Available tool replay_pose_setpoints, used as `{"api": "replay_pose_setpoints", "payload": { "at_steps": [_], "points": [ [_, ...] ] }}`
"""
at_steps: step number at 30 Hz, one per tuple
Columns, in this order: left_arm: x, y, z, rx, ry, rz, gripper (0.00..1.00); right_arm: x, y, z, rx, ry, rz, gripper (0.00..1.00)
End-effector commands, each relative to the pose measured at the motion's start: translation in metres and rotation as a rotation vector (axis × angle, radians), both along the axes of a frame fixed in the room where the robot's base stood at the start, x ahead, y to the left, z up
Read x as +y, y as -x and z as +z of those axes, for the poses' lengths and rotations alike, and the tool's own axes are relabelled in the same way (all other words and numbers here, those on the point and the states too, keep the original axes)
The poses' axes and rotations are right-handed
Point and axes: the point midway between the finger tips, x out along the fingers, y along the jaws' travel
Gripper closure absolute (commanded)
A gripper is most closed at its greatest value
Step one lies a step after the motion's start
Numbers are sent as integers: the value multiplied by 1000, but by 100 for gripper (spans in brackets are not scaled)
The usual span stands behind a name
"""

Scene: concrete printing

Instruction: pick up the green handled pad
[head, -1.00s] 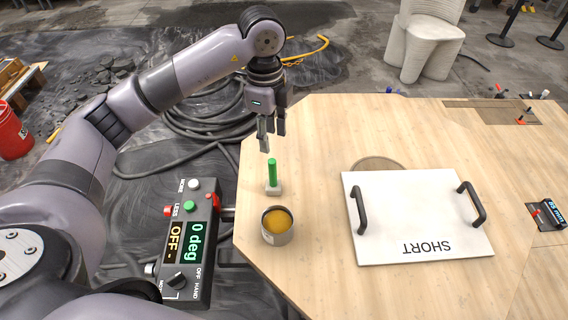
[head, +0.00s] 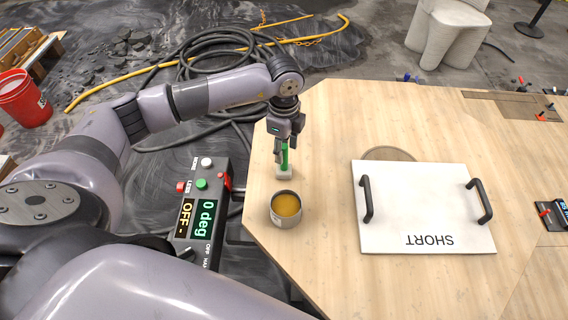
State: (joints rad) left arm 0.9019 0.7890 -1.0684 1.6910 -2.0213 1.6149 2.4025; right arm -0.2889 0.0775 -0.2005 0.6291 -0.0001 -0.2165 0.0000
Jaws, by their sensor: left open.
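The green handled pad stands upright on the wooden table near its left edge. Its green handle (head: 285,156) shows between and below my left gripper's fingers, and its pale base (head: 284,172) rests on the table. My left gripper (head: 283,152) points down over the pad, with its open fingers around or just beside the handle. The fingers hide part of the handle, and I cannot tell whether they touch it. My right gripper is not in view.
A metal can with amber contents (head: 286,209) stands just in front of the pad. A white board marked SHORT (head: 425,210) with two black handles lies to the right. A control box (head: 203,215) sits off the table's left edge. The table's (head: 345,125) back middle is clear.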

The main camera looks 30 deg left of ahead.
Motion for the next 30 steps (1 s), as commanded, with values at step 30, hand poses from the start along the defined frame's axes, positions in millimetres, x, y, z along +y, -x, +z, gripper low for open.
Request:
{"api": "replay_pose_setpoints", "payload": {
  "at_steps": [30],
  "points": [
    [1,-1,-47,1,0,-1,87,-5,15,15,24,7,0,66]
  ]
}}
